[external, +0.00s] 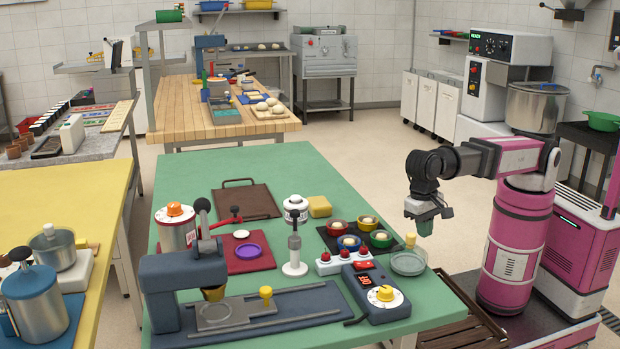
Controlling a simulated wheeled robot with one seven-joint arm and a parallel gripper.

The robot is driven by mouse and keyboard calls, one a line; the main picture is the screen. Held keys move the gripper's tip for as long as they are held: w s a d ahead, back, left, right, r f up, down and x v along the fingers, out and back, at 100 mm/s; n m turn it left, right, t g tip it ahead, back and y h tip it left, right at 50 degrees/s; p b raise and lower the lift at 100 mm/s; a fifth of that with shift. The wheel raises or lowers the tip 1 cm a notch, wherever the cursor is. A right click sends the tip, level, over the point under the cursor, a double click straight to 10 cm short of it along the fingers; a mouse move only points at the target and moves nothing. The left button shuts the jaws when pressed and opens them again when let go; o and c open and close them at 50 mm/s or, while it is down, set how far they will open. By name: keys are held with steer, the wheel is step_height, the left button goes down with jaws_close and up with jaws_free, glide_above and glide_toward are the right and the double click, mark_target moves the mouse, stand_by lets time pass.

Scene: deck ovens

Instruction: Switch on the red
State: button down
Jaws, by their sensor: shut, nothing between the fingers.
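A small red-and-white switch box (343,261) with several round buttons sits on the green table, behind a dark blue control unit (376,297). A small red piece lies at the box's right end; whether any switch is on is too small to tell. My gripper (426,230) is shut and empty. It hangs pointing down near the table's right edge, to the right of and above the switch box, apart from everything.
A glass dish (408,262) stands at the table's right edge, between my gripper and the box. A dark tray (330,240) holds several coloured bowls. A white-based lever stand (294,268) is left of the box. A blue press (190,285) fills the front left.

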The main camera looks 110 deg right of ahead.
mark_target(358, 263)
steer(key=w+a+r+m+t, duration=0.1)
steer(key=w+a+r+t, duration=0.1)
steer(key=w+a+r, duration=0.4)
steer(key=w+a+r+m+t, duration=0.1)
steer(key=w+a+r+t, duration=0.2)
steer(key=w+r, duration=0.7)
steer(key=w+a, duration=0.1)
steer(key=a, duration=0.1)
steer(key=shift+w+a+r+m+h, duration=0.25)
steer(key=shift+a+r+m+h, duration=0.05)
steer(key=shift+a+r+m, duration=0.1)
steer(key=shift+d+f, duration=0.1)
steer(key=shift+f, duration=0.05)
steer(key=x, duration=1.4)
steer(key=shift+w, duration=0.15)
